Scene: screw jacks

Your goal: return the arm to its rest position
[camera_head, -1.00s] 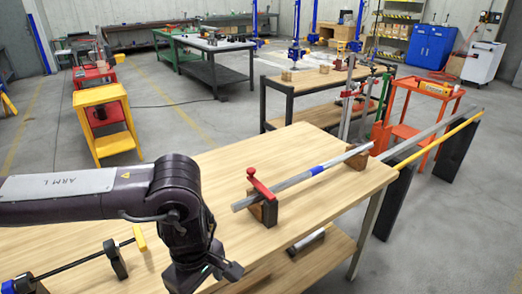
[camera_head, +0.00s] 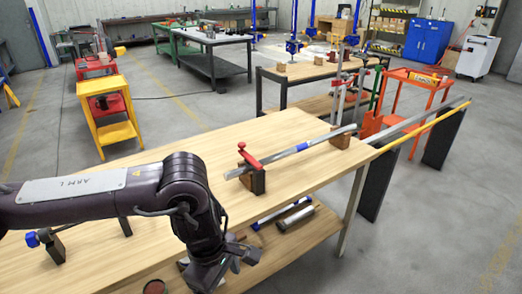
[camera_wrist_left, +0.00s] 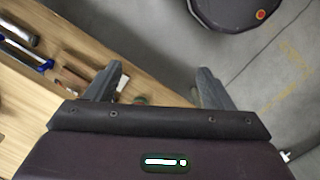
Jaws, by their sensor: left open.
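My left arm comes in from the left in the head view, over the near part of the wooden workbench (camera_head: 165,160). Its gripper (camera_head: 236,262) hangs at the bench's near edge, pointing down. In the left wrist view the two fingers of the gripper (camera_wrist_left: 160,82) stand wide apart with nothing between them; grey floor shows in the gap. My right gripper is in neither view.
A grey bar with a blue band (camera_head: 300,147) rests on wooden blocks on the bench, with a red lever (camera_head: 247,157) near its end. The lower shelf (camera_head: 290,250) holds a metal cylinder (camera_head: 295,217) and a blue-ended tool. An orange cart (camera_head: 408,105) stands behind right.

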